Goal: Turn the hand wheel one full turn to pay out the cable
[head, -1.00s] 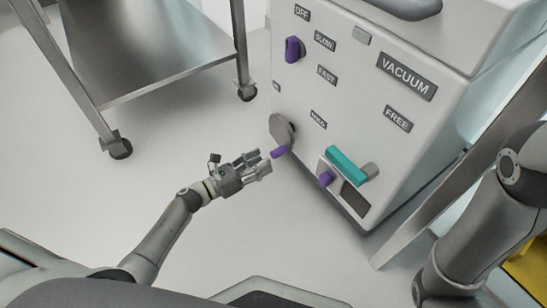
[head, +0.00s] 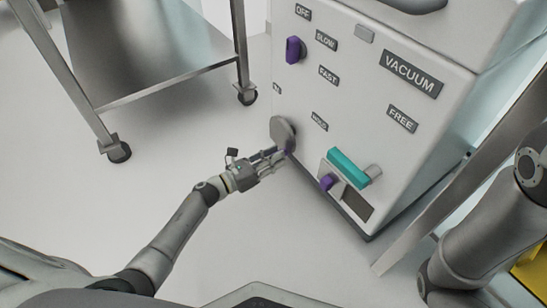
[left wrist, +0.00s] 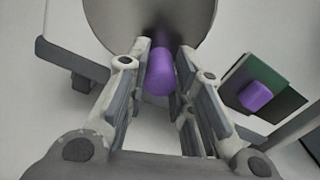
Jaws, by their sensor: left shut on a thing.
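The hand wheel (head: 281,132) is a grey disc low on the left of the white machine's front. Its purple crank handle (left wrist: 160,74) sticks out from the lower part of the disc, which also shows in the left wrist view (left wrist: 110,14). My left gripper (head: 280,156) is at the handle, and its fingers hide most of it in the head view. In the left wrist view the handle lies between the two fingers, and the gripper is shut on it. My right gripper is out of view; only part of the right arm shows.
A steel cart (head: 150,85) stands at the upper left. Clear floor lies around my left forearm.

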